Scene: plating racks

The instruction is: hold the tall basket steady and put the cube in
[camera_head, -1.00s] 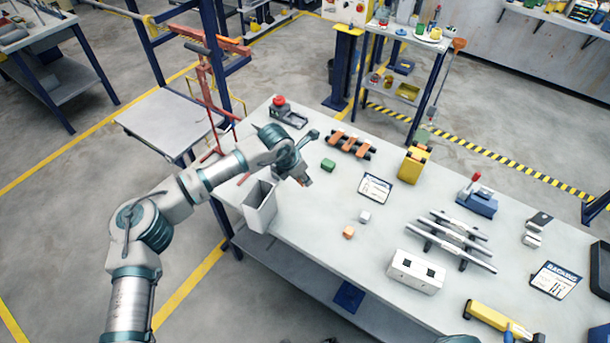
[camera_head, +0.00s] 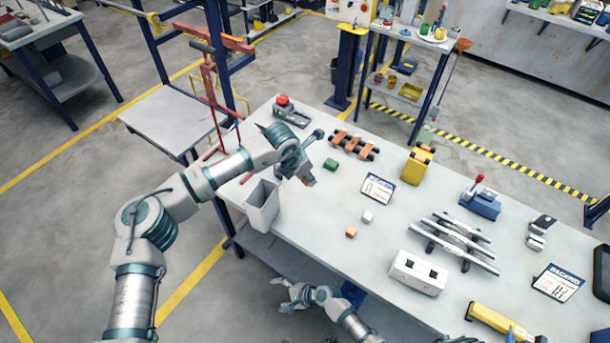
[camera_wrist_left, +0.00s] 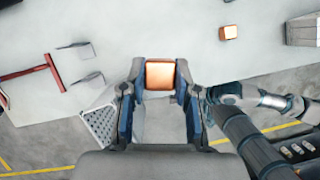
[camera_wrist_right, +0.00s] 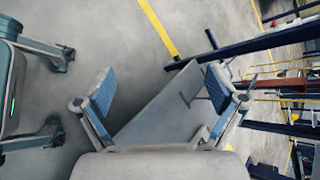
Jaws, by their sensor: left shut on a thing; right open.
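The tall basket (camera_head: 263,208) is a grey, open-topped box standing upright at the table's left edge in the head view. My left gripper (camera_head: 308,181) is above the table, just right of the basket and close to its rim. It is shut on an orange cube (camera_wrist_left: 160,75), which shows between its fingertips in the left wrist view. My right gripper (camera_head: 281,294) is open and empty, below the basket in the picture and off the table's front edge. Its spread fingers show in the right wrist view (camera_wrist_right: 160,85). A second orange cube (camera_head: 351,233) lies on the table.
A white cube (camera_head: 367,217) lies near the loose orange cube. The table around the loose cubes is clear.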

